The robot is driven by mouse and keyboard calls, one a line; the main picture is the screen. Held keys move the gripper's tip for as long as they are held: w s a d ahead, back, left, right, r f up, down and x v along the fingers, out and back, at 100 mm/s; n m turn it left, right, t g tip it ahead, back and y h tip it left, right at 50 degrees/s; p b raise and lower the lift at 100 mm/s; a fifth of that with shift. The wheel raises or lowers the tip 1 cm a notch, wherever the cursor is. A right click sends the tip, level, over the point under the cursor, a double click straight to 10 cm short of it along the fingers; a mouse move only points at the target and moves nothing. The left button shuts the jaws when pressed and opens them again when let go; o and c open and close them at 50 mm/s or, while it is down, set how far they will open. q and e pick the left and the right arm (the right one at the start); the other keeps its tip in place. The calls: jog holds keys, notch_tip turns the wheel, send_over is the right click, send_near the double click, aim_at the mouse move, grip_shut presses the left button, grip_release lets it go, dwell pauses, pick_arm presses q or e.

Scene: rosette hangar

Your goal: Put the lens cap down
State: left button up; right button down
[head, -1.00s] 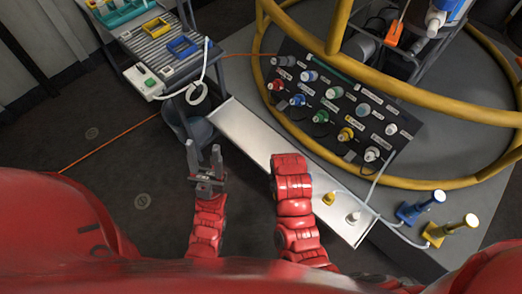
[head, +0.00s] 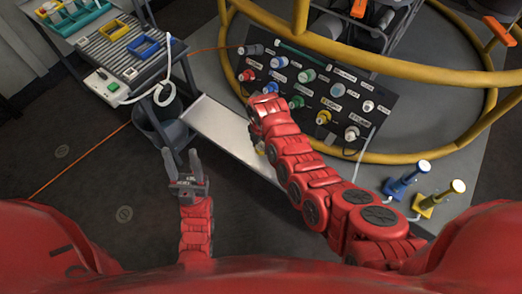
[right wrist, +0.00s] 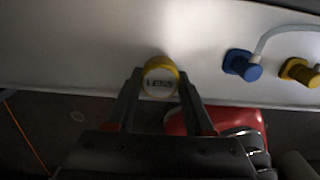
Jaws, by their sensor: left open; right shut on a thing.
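The lens cap (right wrist: 160,78) is a short yellow cylinder with a pale face marked "LENS". In the right wrist view it sits between the fingertips of my right gripper (right wrist: 161,85), which is shut on it. It overlaps the near edge of the white shelf (right wrist: 80,45); I cannot tell whether it touches the shelf. In the head view the right arm hides most of that gripper, with a bit of yellow showing beside it over the shelf (head: 215,123). My left gripper (head: 182,166) is open and empty, above the dark floor left of the shelf.
A blue connector (right wrist: 242,66) and a yellow one (right wrist: 300,72) are at the right in the wrist view, with a white cable. A black panel (head: 345,140) of labelled coloured knobs stands behind the shelf, inside yellow rails (head: 400,75). A ribbed cart (head: 125,50) is upper left.

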aim_at(261, 150)
jog(key=shift+w+f, duration=0.15)
jog(key=shift+w, duration=0.05)
notch_tip(261, 150, down, 3)
jog(key=shift+f+b, duration=0.2)
jog(key=shift+b, duration=0.7)
jog(key=shift+r, duration=0.1)
jog(key=shift+c, duration=1.4)
grip_release()
